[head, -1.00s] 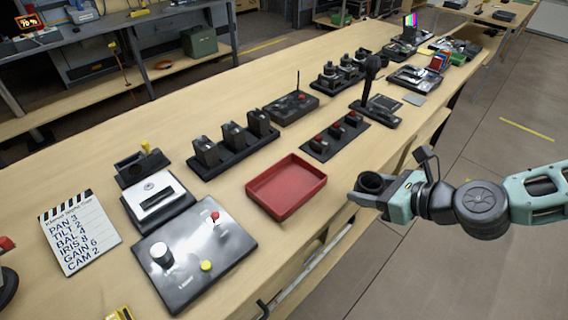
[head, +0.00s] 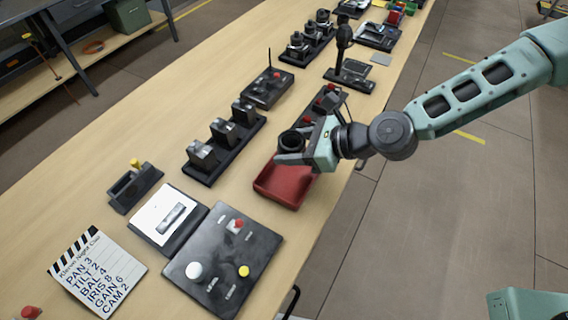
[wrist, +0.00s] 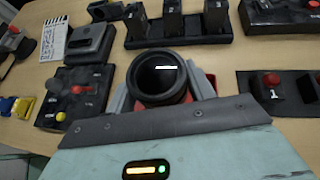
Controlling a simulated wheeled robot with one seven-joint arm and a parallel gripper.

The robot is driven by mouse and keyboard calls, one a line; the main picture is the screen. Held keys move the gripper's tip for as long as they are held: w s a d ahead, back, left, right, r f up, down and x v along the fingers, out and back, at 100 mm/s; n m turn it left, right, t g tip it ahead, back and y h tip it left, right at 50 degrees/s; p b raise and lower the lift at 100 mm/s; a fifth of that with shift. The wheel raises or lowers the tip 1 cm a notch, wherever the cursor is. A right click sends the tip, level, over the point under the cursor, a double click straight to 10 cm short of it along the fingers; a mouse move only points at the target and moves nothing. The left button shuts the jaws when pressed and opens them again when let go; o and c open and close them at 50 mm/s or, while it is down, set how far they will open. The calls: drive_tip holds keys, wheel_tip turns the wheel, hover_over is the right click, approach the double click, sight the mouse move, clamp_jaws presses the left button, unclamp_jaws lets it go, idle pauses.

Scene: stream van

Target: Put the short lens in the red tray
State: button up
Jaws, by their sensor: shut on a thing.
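My gripper (head: 292,150) is shut on a short black cylindrical lens, the short lens (head: 290,140). The lens also shows in the wrist view (wrist: 161,77), its round open end facing up between the fingers. The red tray (head: 283,188) lies on the table below my gripper, with its far part hidden by the gripper and lens. In the wrist view only small bits of red tray show beside and behind the lens. The lens appears to be held above the tray; the exact gap cannot be told.
A rack with several dark blocks (head: 222,142) stands left of the tray. A control panel (head: 223,259) with knobs lies in front, beside a white-topped device (head: 168,214) and a clapperboard (head: 97,272). A strip with red buttons (head: 327,102) lies behind the tray.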

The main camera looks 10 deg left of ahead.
sight(291, 175)
drive_tip(key=shift+f+p, duration=0.6)
drive_tip(key=shift+f, duration=2.85)
drive_tip(key=shift+f, duration=0.15)
drive_tip(key=o, duration=1.1)
drive_tip(key=shift+o, duration=0.2)
